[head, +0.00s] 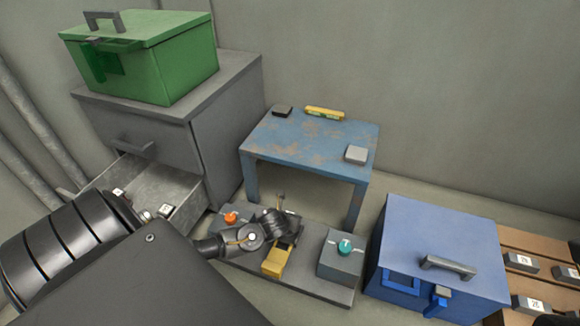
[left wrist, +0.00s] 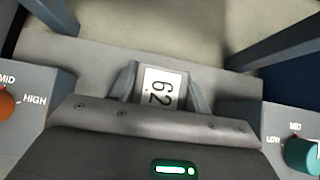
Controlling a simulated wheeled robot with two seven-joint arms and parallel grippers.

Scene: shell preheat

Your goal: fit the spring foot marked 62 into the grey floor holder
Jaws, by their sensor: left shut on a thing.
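The spring foot marked 62 (left wrist: 160,88) is between the fingers of my left gripper (left wrist: 165,90) in the left wrist view. Its white label faces the camera, with the number turned sideways. My left gripper (head: 284,226) is shut on it, low over the grey floor holder (head: 318,286) in the head view. The holder has an orange knob (head: 231,217) on its left block and a teal knob (head: 345,246) on its right block. The gripper is between these blocks. The foot's underside is hidden, so I cannot tell whether it touches the holder. My right gripper is not visible.
A blue table (head: 315,143) stands behind the holder. A blue case (head: 440,235) is right of it, beside a wooden rack (head: 515,240) with labelled blocks. An open drawer (head: 150,180) with labelled blocks is at left, under a green case (head: 150,60).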

